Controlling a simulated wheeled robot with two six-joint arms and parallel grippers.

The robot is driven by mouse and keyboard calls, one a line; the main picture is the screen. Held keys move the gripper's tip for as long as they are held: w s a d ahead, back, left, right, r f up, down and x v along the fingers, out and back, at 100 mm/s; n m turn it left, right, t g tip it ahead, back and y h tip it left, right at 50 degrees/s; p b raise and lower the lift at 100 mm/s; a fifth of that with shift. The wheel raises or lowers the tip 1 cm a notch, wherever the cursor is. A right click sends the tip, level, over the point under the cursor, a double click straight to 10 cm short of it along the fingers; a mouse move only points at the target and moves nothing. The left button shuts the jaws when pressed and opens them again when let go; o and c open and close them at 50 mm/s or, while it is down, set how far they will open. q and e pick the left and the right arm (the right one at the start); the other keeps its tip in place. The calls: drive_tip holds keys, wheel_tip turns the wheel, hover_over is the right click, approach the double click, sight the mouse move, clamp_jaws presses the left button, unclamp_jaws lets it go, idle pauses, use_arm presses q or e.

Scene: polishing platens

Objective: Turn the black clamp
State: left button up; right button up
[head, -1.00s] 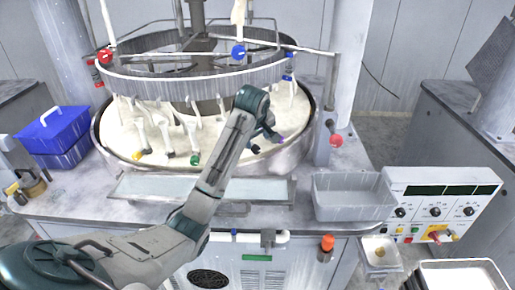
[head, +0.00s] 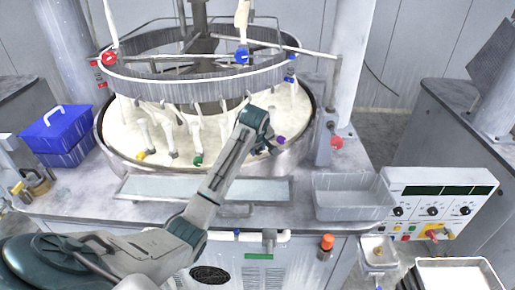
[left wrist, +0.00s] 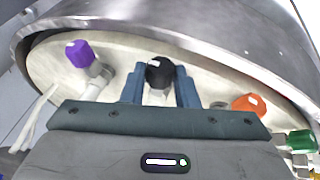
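The black clamp (left wrist: 160,72) shows in the left wrist view as a round black knob with a small white mark, on a pale stem. My left gripper (left wrist: 160,77) has its two blue-grey fingers apart, one on each side of the black clamp. I cannot tell whether the fingers touch it. In the head view my left gripper (head: 268,147) is at the right front of the round machine, and the black clamp is hard to tell from the dark fingers there. My right gripper is not in view.
A purple knob (left wrist: 80,53) stands left of the gripper and an orange knob (left wrist: 249,104) right of it, with a green knob (left wrist: 301,141) beyond. The metal bowl rim (left wrist: 220,42) curves close behind. A grey bin (head: 352,198) and a control panel (head: 440,205) stand to the right.

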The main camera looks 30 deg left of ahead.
use_arm(q)
drive_tip(key=shift+w+d+g+y, duration=0.1)
drive_tip(key=shift+g+y, duration=0.2)
drive_tip(key=shift+g, duration=0.4)
drive_tip(key=o, duration=1)
